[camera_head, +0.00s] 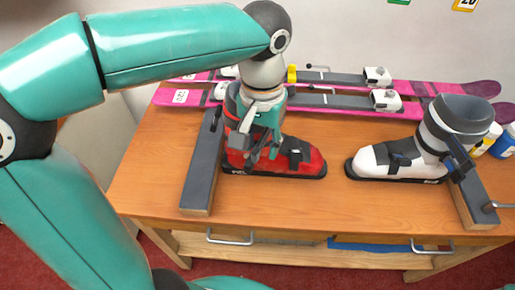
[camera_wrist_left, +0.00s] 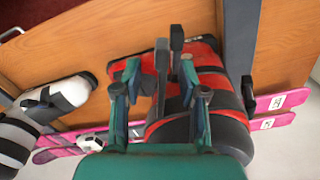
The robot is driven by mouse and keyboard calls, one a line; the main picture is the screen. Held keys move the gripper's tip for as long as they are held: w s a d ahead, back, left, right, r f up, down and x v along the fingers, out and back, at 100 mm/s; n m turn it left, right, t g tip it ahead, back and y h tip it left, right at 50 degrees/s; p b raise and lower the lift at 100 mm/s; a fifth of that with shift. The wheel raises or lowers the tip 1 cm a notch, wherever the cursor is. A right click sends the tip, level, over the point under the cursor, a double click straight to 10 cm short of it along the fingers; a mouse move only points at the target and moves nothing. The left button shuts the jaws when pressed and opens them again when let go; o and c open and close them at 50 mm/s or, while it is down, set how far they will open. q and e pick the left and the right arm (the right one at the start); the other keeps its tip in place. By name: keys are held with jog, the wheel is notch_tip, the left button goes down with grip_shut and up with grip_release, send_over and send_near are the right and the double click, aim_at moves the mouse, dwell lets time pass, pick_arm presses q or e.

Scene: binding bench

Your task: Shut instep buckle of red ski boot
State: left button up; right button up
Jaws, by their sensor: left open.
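The red ski boot (camera_head: 309,165) stands on the bench, toe to the right, beside a dark wooden-edged block. It also shows in the wrist view (camera_wrist_left: 212,82). My left gripper (camera_head: 258,152) is open over the boot's instep and hides much of its upper part. In the wrist view its two green fingers (camera_wrist_left: 159,74) stand apart. A dark upright bar, seemingly a buckle lever (camera_wrist_left: 162,62), shows between them; I cannot tell whether they touch it. A dark buckle (camera_head: 295,156) sits nearer the toe. My right gripper is not in view.
A white and grey boot (camera_head: 381,160) stands at the right by another dark block (camera_head: 472,198). Pink skis (camera_head: 420,88) lie along the back. The dark left block (camera_head: 200,167) is close to the red boot. Bench in front of the boots is clear.

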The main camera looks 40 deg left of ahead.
pick_arm(q)
jog(key=shift+f, duration=1.25)
jog(key=shift+c, duration=0.4)
grip_shut()
